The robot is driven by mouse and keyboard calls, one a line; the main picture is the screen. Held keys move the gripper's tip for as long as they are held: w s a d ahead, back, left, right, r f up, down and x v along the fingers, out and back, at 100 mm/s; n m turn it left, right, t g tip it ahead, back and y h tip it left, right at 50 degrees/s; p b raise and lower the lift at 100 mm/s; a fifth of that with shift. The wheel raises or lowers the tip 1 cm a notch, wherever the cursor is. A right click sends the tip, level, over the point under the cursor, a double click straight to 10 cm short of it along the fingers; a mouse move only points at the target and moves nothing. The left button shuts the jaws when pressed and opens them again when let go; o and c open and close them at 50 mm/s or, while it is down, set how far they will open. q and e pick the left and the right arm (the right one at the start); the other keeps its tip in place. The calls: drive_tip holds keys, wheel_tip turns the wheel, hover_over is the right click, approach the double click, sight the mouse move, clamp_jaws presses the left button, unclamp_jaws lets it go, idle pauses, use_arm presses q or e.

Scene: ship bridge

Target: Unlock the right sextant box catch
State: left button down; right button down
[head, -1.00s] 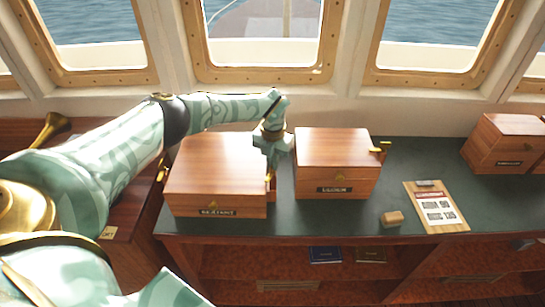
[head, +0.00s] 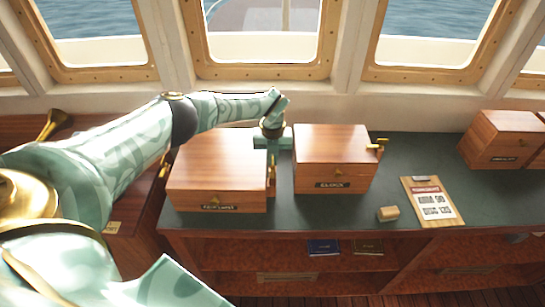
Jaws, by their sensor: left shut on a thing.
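The sextant box (head: 218,175) is the wooden box at the left of the green counter; its front label is blurred now. Its right catch (head: 272,178) is a brass piece on the right side wall, standing roughly upright. Its left catch (head: 165,165) shows on the left side wall. My left gripper (head: 272,152) points down in the gap between this box and the clock box, at the far end of the right catch. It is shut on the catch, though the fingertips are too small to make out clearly. My right gripper is out of view.
The clock box (head: 331,160) stands close on the right, with a brass catch (head: 378,146) sticking out. A third wooden box (head: 498,140), a clipboard (head: 433,203) and a small wooden block (head: 388,213) lie further right. The gap around my gripper is narrow.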

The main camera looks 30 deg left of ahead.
use_arm(q)
drive_tip(key=shift+w+a+r, duration=0.1)
drive_tip(key=shift+w, duration=0.05)
drive_tip(key=c, duration=1.6)
unclamp_jaws()
wheel_tip(320, 180, up, 16)
